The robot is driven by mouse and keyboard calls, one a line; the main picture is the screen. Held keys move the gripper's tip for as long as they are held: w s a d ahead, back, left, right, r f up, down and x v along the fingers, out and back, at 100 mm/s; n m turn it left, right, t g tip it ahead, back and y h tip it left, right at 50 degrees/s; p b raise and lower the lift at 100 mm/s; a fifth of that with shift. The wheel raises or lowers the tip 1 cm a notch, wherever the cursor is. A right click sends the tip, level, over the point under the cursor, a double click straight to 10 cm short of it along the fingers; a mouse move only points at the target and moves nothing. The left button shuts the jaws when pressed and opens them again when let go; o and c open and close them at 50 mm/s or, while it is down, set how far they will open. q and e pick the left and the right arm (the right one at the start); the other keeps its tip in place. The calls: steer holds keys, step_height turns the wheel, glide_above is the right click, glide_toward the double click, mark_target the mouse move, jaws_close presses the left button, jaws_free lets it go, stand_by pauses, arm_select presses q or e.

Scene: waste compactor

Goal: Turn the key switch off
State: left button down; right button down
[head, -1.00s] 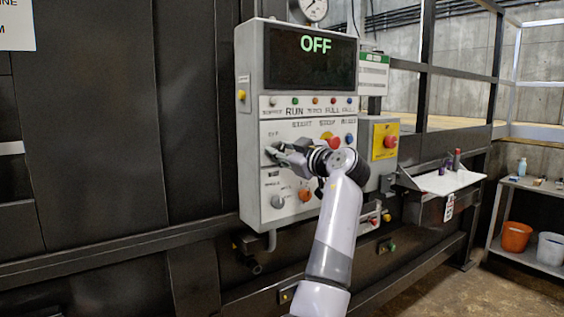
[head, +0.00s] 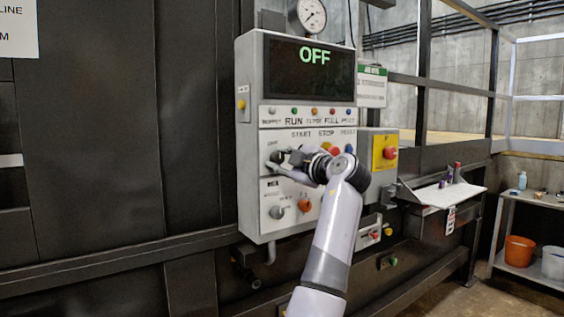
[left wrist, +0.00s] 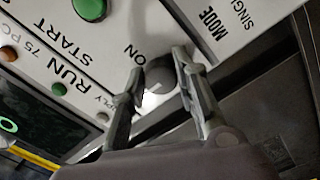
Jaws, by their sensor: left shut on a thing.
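The key switch is a round grey knob beside the ON label in the left wrist view (left wrist: 160,76), with a light bar across its face. It sits at the left side of the control panel (head: 262,215), largely hidden by my gripper in the head view. My left gripper (head: 279,159) is at the panel, and its two fingers (left wrist: 160,68) are closed around the knob from either side. The display (head: 310,75) above reads OFF in green letters.
A green start button (left wrist: 90,8) is close to my fingers. Below my gripper are a grey mode knob (head: 277,212) and an orange knob (head: 304,205). A yellow box with a red emergency button (head: 390,153) and a white shelf (head: 445,192) are to the right.

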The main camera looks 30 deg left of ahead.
stand_by(0.3)
arm_select(q)
steer(key=c, duration=1.2)
jaws_free()
steer(key=shift+c, duration=0.2)
steer(key=v, duration=1.2)
steer(key=shift+f, duration=0.1)
